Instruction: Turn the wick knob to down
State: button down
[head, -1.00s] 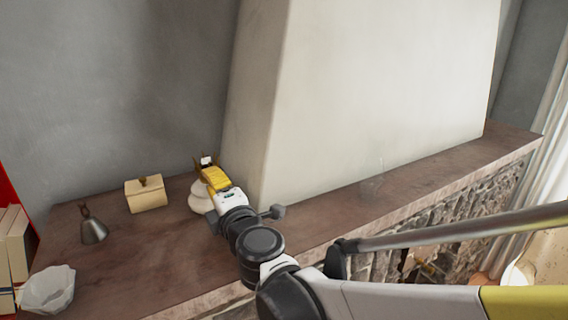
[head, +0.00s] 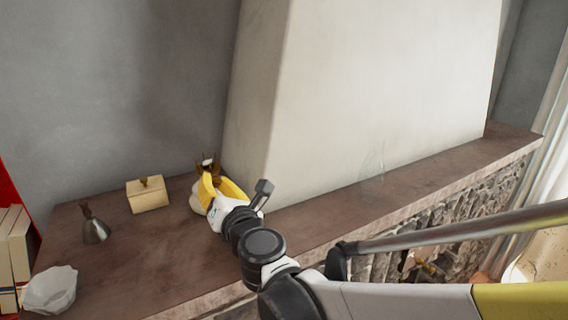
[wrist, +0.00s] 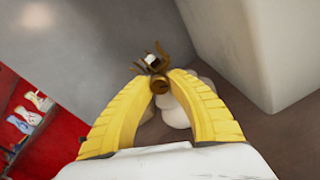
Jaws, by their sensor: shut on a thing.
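The oil lamp has a pale, rounded body (head: 195,197) and a brown-gold metal top (head: 208,162). It stands on the mantel beside the chimney breast. The wrist view shows its body (wrist: 176,112) behind my right finger and the pronged top (wrist: 152,62) above. The wick knob (wrist: 159,87) is a small round brown piece between my fingertips. My gripper (wrist: 154,80) has yellow ribbed fingers, closed in on the knob from both sides. In the head view my gripper (head: 207,176) hides much of the lamp.
A cream lidded box (head: 148,196), a grey metal cone-shaped vessel (head: 95,230) and a white faceted bowl (head: 50,290) stand left on the brown mantel (head: 130,265). Books (head: 14,250) are at the left edge. The pale chimney breast (head: 370,90) rises close right of the lamp.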

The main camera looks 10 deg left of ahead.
jog(key=n, duration=0.7)
jog(key=shift+d, duration=0.1)
jog(key=n, duration=0.6)
jog(key=shift+n, duration=0.3)
jog(key=n, duration=0.5)
jog(key=shift+w+n, duration=0.1)
jog(key=shift+n, duration=0.2)
jog(key=n, duration=0.4)
jog(key=shift+r+n+p, duration=0.1)
jog(key=shift+n+p, duration=0.2)
jog(key=c, duration=1.2)
grip_release()
jog(key=shift+d, duration=0.1)
jog(key=shift+c, duration=0.2)
